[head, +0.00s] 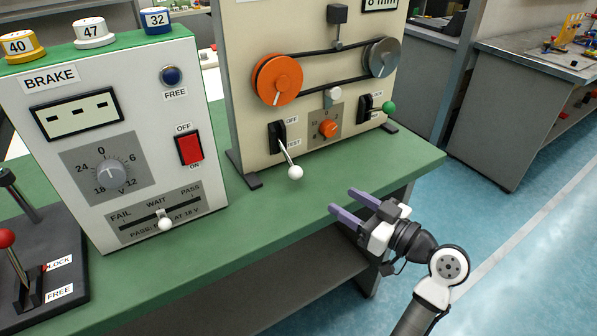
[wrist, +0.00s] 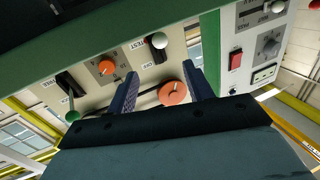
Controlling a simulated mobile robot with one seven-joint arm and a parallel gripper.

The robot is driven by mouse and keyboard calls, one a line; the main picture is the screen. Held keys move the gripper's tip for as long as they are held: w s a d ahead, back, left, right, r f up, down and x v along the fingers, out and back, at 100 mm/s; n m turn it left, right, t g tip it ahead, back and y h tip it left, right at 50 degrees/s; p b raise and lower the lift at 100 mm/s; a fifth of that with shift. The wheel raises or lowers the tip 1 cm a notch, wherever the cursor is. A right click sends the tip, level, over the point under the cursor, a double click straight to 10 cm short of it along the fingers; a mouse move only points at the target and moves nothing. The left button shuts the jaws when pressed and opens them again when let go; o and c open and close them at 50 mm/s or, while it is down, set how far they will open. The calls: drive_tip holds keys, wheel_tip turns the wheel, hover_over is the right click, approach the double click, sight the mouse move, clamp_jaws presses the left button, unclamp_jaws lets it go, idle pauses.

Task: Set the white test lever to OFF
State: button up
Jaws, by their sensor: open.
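The white test lever (head: 295,172) has a white ball on a short rod from a black slot in the beige panel (head: 250,130). OFF is printed beside the slot's top and TEST beside its lower end. The rod slopes down, with the ball on the TEST side. In the wrist view, which is upside down, the white ball (wrist: 159,40) sits beside the word TEST. My gripper (head: 342,200) is open and empty, to the right of and a little below the ball in the head view. In the wrist view the ball shows beyond and between the fingertips (wrist: 164,73), apart from them.
A green-knobbed lever (head: 388,107) and an orange dial (head: 328,128) are right of the test lever. An orange pulley (head: 277,80) and belt are above. The BRAKE box (head: 120,130) stands left. The green bench top (head: 240,235) is clear before the panel.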

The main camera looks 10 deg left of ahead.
sight(301, 175)
drive_tip(key=p+x, duration=0.3)
drive_tip(key=x, duration=1)
drive_tip(key=shift+c, duration=0.2)
drive_tip(key=shift+s+d, duration=0.1)
clamp_jaws()
